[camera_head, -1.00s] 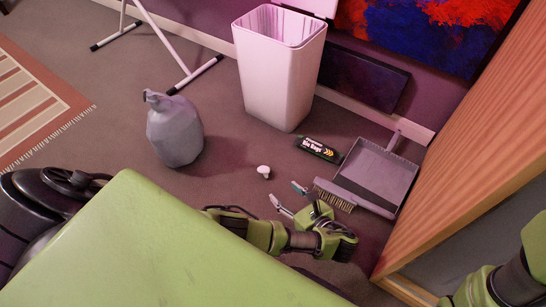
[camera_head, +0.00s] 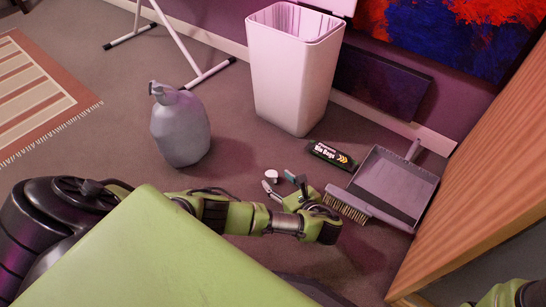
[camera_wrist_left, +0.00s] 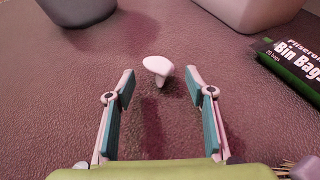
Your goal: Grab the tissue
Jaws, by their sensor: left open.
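The tissue (camera_head: 271,176) is a small white crumpled piece on the carpet, in front of the bin. It also shows in the left wrist view (camera_wrist_left: 157,66), upright with a wider top, just beyond the fingertips and roughly midway between them. My left gripper (camera_head: 281,182) is open and empty, low near the floor, with its fingers pointing at the tissue. In the left wrist view both teal-padded fingers (camera_wrist_left: 159,77) are spread and apart from the tissue. My right gripper is out of view; only part of my right arm shows at the lower right.
A white bin (camera_head: 292,80) stands behind the tissue. A grey jug (camera_head: 180,128) is to the left. A bin bags box (camera_head: 332,155), a brush (camera_head: 345,207) and a dustpan (camera_head: 397,185) lie to the right. A wooden panel (camera_head: 480,190) bounds the right side.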

